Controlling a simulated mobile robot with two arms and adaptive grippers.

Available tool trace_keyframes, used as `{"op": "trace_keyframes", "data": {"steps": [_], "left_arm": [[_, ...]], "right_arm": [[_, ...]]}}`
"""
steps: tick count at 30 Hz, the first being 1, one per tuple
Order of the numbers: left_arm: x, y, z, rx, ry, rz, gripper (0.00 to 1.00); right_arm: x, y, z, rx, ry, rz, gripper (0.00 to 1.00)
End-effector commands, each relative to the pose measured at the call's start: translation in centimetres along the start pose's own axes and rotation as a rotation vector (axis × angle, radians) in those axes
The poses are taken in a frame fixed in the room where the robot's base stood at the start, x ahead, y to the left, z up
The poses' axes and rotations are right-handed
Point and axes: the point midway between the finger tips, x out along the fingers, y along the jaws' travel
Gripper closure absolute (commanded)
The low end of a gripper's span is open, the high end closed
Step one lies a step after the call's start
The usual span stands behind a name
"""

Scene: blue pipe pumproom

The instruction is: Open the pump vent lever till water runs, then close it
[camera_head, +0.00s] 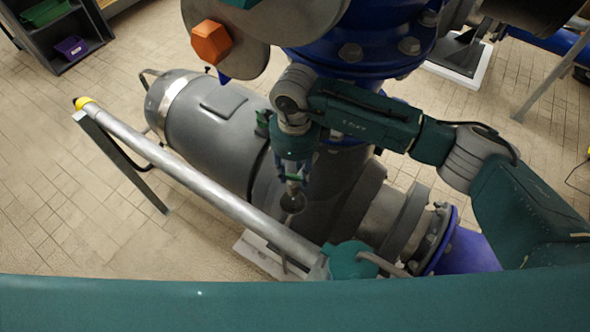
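The grey pump (215,125) lies on the floor in the middle, with blue flanged pipework above and to its right. My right arm comes in from the right, and my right gripper (293,184) points down over the pump's body. A small round dark part (292,203) shows right at its fingertips; I cannot tell whether it is the vent lever or whether the fingers touch it. The fingers are too small and dark to tell open from shut. No vent lever can be made out for certain, and no running water shows. My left gripper is not in view.
A silver rail with a yellow end (84,103) slants across in front of the pump. A large blue flange (360,55) and an orange hexagonal part (211,42) are close above. A dark shelf (62,35) with bins stands at upper left.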

Motion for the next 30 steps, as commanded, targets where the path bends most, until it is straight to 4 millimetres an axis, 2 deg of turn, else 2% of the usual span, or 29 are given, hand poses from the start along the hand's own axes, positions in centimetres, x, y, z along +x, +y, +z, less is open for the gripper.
{"op": "trace_keyframes", "data": {"steps": [4, 12, 17, 18, 23, 30], "left_arm": [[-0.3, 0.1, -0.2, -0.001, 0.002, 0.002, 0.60], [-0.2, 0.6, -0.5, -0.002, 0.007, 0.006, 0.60], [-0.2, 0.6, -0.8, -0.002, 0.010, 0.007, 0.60], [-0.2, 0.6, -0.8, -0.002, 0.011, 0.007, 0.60], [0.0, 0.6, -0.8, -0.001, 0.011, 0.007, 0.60], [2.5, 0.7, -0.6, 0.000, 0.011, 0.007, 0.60]], "right_arm": [[0.9, 0.1, 0.0, -0.003, -0.001, 0.001, 0.65], [1.1, 0.1, 0.0, -0.003, -0.001, 0.000, 0.67], [1.1, 0.1, 0.0, -0.002, -0.001, 0.000, 0.98], [1.1, 0.1, 0.0, -0.002, -0.001, 0.000, 1.00], [1.1, 0.0, 0.0, 0.008, -0.001, 0.000, 1.00], [1.5, 0.1, 0.1, 0.205, -0.001, -0.003, 1.00]]}}
